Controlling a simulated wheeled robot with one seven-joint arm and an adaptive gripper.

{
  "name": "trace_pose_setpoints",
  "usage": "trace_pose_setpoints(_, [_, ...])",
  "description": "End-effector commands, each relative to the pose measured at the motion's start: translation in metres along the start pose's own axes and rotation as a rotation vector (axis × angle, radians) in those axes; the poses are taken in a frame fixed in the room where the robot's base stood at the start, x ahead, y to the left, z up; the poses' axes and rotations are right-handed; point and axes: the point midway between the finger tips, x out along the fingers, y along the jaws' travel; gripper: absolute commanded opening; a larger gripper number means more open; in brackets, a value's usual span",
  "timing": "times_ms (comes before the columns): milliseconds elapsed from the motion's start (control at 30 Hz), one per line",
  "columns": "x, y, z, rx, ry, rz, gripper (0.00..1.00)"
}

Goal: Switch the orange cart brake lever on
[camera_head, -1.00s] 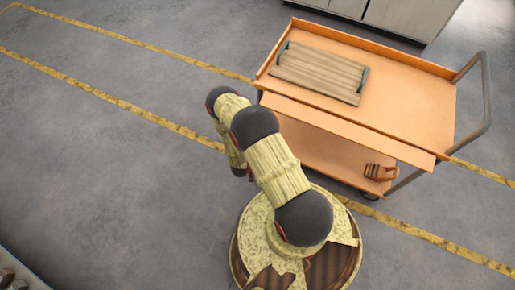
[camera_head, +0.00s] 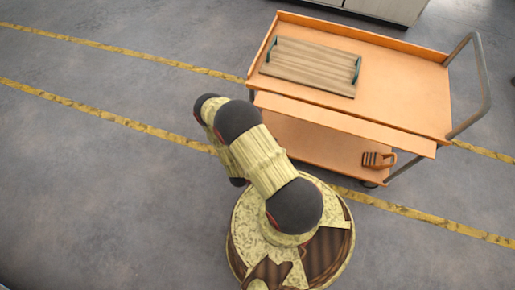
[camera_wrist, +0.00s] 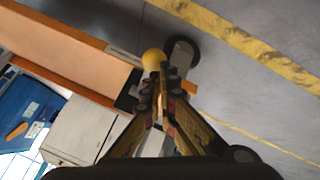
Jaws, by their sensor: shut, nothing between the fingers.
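The orange cart (camera_head: 410,95) stands to the right of my arm in the head view. In the wrist view its orange side (camera_wrist: 75,45) runs along the upper left. A dark caster wheel (camera_wrist: 183,50) is under its corner. A yellow round knob (camera_wrist: 153,59), which looks like the end of the brake lever, is beside the wheel. My gripper (camera_wrist: 161,76) is shut and empty, with its fingertips just below the knob in the picture. I cannot tell whether they touch it. The rest of the lever is hidden. The head view does not show my gripper, which is behind my arm.
A wooden board (camera_head: 312,66) with green handles lies on the cart's top. The cart's grey push handle (camera_head: 486,85) sticks out right. Grey cabinets (camera_head: 380,8) stand behind. The floor at left is clear.

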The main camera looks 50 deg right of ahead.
Motion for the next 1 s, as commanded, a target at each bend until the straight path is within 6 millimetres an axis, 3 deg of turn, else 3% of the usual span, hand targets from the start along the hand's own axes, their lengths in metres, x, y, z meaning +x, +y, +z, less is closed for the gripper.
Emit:
trace_pose_setpoints(267, [-0.002, 0.0, -0.003, 0.0, 0.001, 0.0, 0.0])
trace_pose_setpoints(533, [-0.028, 0.004, -0.039, 0.001, 0.003, -0.001, 0.0])
trace_pose_setpoints(600, [-0.037, -0.001, -0.026, -0.009, 0.0, -0.004, 0.0])
trace_pose_setpoints(1000, [-0.087, -0.018, 0.006, -0.007, 0.001, -0.003, 0.0])
